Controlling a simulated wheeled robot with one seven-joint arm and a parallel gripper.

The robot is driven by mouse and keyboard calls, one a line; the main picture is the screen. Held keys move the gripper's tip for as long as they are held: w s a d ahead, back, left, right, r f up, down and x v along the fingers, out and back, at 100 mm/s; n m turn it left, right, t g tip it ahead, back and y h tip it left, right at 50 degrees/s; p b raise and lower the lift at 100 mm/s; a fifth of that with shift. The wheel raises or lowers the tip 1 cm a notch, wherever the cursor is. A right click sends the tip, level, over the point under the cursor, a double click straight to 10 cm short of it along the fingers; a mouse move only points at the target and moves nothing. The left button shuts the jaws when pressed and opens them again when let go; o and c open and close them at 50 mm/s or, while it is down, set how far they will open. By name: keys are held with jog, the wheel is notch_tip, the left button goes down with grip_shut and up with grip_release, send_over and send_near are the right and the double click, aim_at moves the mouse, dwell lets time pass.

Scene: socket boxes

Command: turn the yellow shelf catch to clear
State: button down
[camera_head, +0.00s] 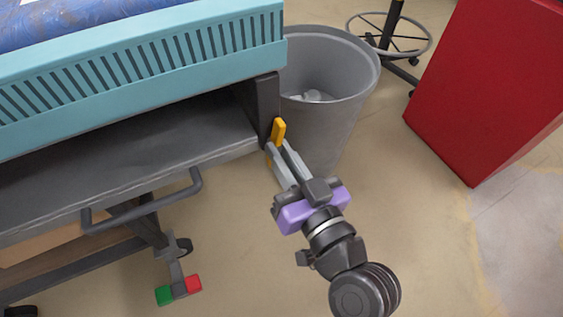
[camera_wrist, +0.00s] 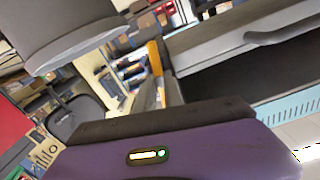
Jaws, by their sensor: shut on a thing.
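The yellow shelf catch (camera_head: 279,131) is a small upright bar at the right end of the grey shelf (camera_head: 130,165), just below the dark corner post. My gripper (camera_head: 277,150) reaches it from the lower right, with its grey fingers shut on the catch. In the wrist view the yellow catch (camera_wrist: 154,58) stands beyond the purple gripper body, next to the shelf edge. The fingers (camera_wrist: 160,92) are at its near end. The lower part of the catch is partly hidden by the fingers.
A grey bin (camera_head: 335,100) stands right behind the catch, close to my gripper. A red cabinet (camera_head: 490,90) is at the right. A dark handle (camera_head: 145,208) sticks out from the shelf front. Floor between is clear.

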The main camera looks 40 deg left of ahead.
jog(key=shift+f+n+b, duration=0.15)
jog(key=shift+n+b, duration=0.8)
jog(key=shift+n, duration=0.15)
jog(key=c, duration=1.5)
grip_release()
jog(key=shift+o, duration=0.2)
jog(key=p+v, duration=0.1)
jog(key=v, duration=0.6)
jog(key=shift+s+d, duration=0.15)
jog(key=shift+d, duration=0.2)
